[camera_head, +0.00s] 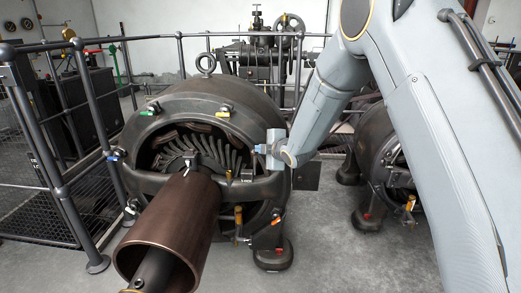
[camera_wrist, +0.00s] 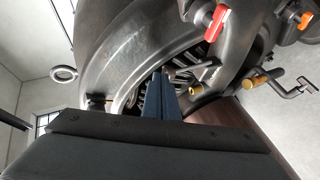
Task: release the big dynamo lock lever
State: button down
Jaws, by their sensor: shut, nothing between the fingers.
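The big dynamo (camera_head: 185,103) stands left of centre in the head view, a dark round housing with a brown drum in front. Several small coloured handles sit around its rim. A brass-handled lever (camera_head: 238,218) hangs at its lower right front. I cannot tell for sure which part is the lock lever. My gripper (camera_head: 257,149) is at the dynamo's right front. In the wrist view my gripper (camera_wrist: 160,77) has its blue fingers together, with nothing between them. Their tips are near the dynamo's opening and a brass knob (camera_wrist: 195,90); contact cannot be told.
A red handle (camera_wrist: 216,22), an orange handle (camera_wrist: 305,20) and a crank (camera_wrist: 290,92) stand out near the gripper. A smaller dynamo (camera_head: 375,150) is on the right, partly behind my arm. Dark railings (camera_head: 90,120) stand left. Grey floor (camera_head: 335,260) is clear between the dynamos.

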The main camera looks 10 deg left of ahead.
jog(key=p+v, duration=0.2)
jog(key=v, duration=1.1)
jog(key=shift+r, duration=0.3)
jog(key=shift+s, duration=0.1)
